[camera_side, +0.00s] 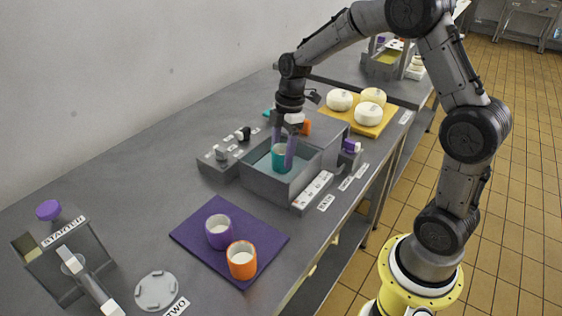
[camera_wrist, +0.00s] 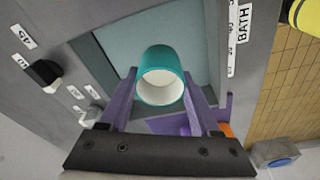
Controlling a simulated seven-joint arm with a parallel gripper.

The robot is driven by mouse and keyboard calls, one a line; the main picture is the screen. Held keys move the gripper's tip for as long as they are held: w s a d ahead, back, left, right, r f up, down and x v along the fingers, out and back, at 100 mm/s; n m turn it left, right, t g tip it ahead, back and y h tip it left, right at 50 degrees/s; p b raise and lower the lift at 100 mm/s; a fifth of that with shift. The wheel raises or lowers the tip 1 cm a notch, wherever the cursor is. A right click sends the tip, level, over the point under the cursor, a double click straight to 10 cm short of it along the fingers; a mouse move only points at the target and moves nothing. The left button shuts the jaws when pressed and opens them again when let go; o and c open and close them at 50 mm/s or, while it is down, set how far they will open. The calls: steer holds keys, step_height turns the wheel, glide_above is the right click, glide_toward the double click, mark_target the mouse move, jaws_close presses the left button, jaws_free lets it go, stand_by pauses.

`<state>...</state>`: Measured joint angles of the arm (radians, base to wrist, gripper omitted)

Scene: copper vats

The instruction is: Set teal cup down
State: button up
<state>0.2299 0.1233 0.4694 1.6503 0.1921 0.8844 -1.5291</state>
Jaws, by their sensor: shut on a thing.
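The teal cup (camera_side: 279,158) is inside the grey bath box (camera_side: 262,187) in the side view. My gripper (camera_side: 285,150) has its purple fingers shut on the cup from above. In the wrist view the teal cup (camera_wrist: 161,75) shows its white inside and lies between the two purple fingers of my gripper (camera_wrist: 160,100). The pale teal surface in the bath lies behind the cup. I cannot tell whether the cup touches the bath's floor.
A purple mat (camera_side: 190,236) holds a purple cup (camera_side: 219,232) and an orange cup (camera_side: 242,260). A yellow board (camera_side: 340,115) with white round cheeses stands beyond the bath. The starter box (camera_side: 65,260) and a round plate (camera_side: 156,291) are at the near left.

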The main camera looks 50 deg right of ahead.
mark_target(281, 162)
steer(key=shift+w+f, duration=0.15)
steer(key=shift+f, duration=1.6)
steer(key=shift+f, duration=0.15)
steer(key=o, duration=1.4)
step_height(281, 162, up, 12)
steer(key=d, duration=0.2)
steer(key=s+a+r+m+t+h, duration=0.1)
steer(key=s+a+r+m, duration=0.2)
steer(key=s, duration=0.3)
steer(key=s+a+r+m+t, duration=0.1)
steer(key=s+a+r+m, duration=0.25)
steer(key=s, duration=0.25)
steer(key=s+m+t, duration=0.1)
steer(key=s+m, duration=0.1)
steer(key=s, duration=0.2)
steer(key=s+a+f+m+t, duration=0.1)
steer(key=s+m, duration=0.1)
steer(key=s, duration=0.1)
steer(key=s+f+m+t, duration=0.1)
steer(key=s+m, duration=0.2)
steer(key=s, duration=0.1)
steer(key=shift+s+a+h, duration=0.2)
steer(key=shift+s+h, duration=0.1)
